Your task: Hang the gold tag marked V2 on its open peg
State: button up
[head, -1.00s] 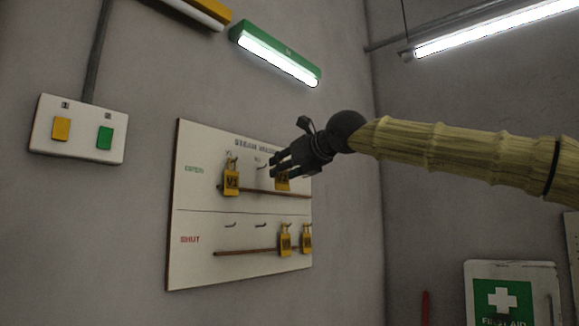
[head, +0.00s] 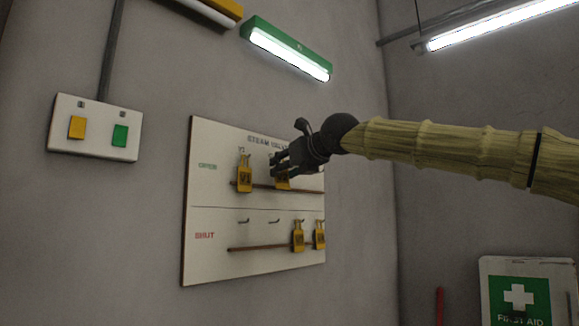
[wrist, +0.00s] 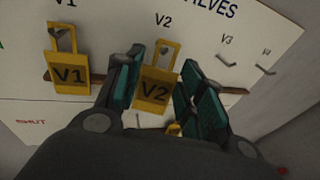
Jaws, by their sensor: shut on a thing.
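The gold tag marked V2 (wrist: 153,93) hangs upright between the fingers of my gripper (wrist: 160,82), which is shut on it. Its loop overlaps the open-row peg (wrist: 164,48) under the V2 label in the wrist view; I cannot tell whether the loop is around the peg or in front of it. In the head view my gripper (head: 276,165) is at the board's upper row and partly covers the V2 tag (head: 283,183). The V2 peg is hidden there.
The V1 tag (head: 244,178) hangs on the peg just left of my gripper. Bare V3 (wrist: 226,60) and V4 pegs (wrist: 265,70) are to the right. Two gold tags (head: 298,238) hang in the shut row. A rail (head: 232,185) runs behind the upper tags.

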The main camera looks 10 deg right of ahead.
jog(key=shift+w+a+f, duration=0.1)
jog(key=shift+w+a, duration=0.25)
jog(key=shift+w, duration=0.15)
jog(key=shift+w+a+f, duration=0.3)
jog(key=shift+w+f, duration=0.05)
jog(key=shift+w, duration=0.05)
dwell(0.4)
jog(key=o, duration=0.8)
jog(key=v, duration=1.2)
jog(key=shift+f, duration=0.1)
